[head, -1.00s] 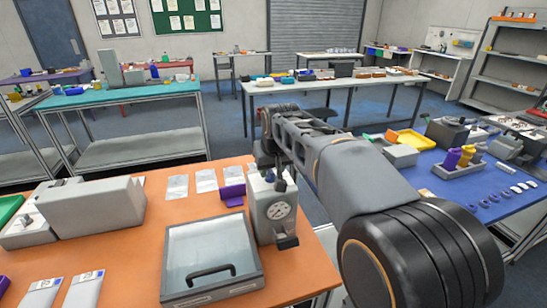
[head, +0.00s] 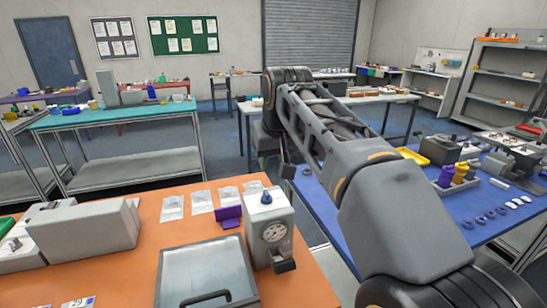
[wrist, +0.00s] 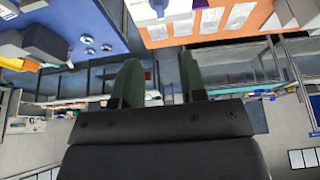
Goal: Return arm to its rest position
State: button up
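My arm extends up and forward across the head view, with its wrist end above the gap between the orange table (head: 170,205) and the blue table (head: 360,205). My gripper (wrist: 158,66) shows in the wrist view with two dark green fingers spread apart and nothing between them. In the head view its fingers are small and partly hidden by the wrist. It is clear of the tables and touches nothing that I can see.
On the orange table are a grey device with a round dial (head: 274,232), a glass-lidded case (head: 207,272), a grey box (head: 85,238), a purple holder (head: 229,217) and clear bags. Another white table stands behind my arm.

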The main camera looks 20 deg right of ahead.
dwell(0.4)
jog(key=s+f, duration=0.7)
jog(key=f, duration=0.4)
jog(key=s+f, duration=0.7)
jog(key=f, duration=0.4)
jog(key=shift+a+g, duration=0.25)
jog(key=shift+g, duration=0.05)
